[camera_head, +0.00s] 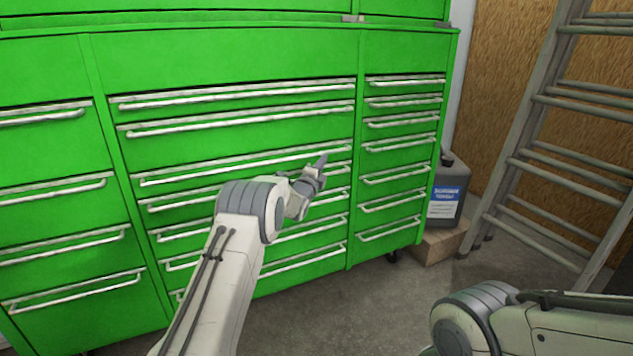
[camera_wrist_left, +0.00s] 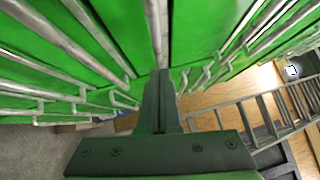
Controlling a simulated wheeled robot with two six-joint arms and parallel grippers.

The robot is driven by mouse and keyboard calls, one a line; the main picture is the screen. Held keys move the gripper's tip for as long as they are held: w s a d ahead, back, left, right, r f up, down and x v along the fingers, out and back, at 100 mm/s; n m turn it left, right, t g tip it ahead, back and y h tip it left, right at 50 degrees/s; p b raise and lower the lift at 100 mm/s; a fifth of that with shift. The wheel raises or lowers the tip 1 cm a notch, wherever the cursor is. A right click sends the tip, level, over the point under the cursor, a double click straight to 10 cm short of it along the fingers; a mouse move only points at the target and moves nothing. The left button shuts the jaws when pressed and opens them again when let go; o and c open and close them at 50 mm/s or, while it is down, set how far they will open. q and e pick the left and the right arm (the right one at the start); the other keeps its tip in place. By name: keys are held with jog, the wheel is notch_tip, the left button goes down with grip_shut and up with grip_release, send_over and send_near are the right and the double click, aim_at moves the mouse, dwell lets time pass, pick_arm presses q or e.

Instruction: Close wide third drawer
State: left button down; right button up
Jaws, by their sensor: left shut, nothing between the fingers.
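The wide third drawer (camera_head: 210,168) is in the middle column of the green cabinet, with a long pale bar handle along its front. It looks about flush with the fronts around it; I cannot tell whether a small gap is left. My left gripper (camera_head: 322,160) is shut and empty, its tips in front of the right part of this drawer's handle. The left wrist view shows the shut fingers (camera_wrist_left: 161,95) pointing at a pale bar between green fronts; contact is unclear. My left arm hides parts of the lower wide drawers. My right gripper is out of view.
Narrower drawers flank the wide column on the left (camera_head: 55,190) and right (camera_head: 400,150). A grey jug (camera_head: 449,188) stands on a wooden block (camera_head: 440,243) beside the cabinet. A ladder (camera_head: 515,135) leans at the right. Bare floor (camera_head: 350,300) lies in front.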

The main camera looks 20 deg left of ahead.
pick_arm(q)
jog(key=s+d+f+p, duration=0.1)
jog(key=s+f+p, duration=0.1)
jog(key=s, duration=0.9)
jog(key=s+d+f+n+g+h, duration=0.15)
jog(key=s+d+n+g, duration=0.7)
jog(key=s+d, duration=1.1)
jog(key=s+a+f+n+g+y, duration=0.15)
jog(key=s+g, duration=0.35)
jog(key=s, duration=1.2)
jog(key=s+a+f+n+g+y, duration=0.1)
jog(key=s+a+f+n+g, duration=0.35)
jog(key=s, duration=1.15)
notch_tip(320, 180, up, 38)
jog(key=d+m+g+p, duration=0.1)
jog(key=d+p, duration=0.1)
jog(key=p, duration=3.3)
jog(key=shift+s+d+r+g, duration=0.25)
jog(key=shift+d+g, duration=0.05)
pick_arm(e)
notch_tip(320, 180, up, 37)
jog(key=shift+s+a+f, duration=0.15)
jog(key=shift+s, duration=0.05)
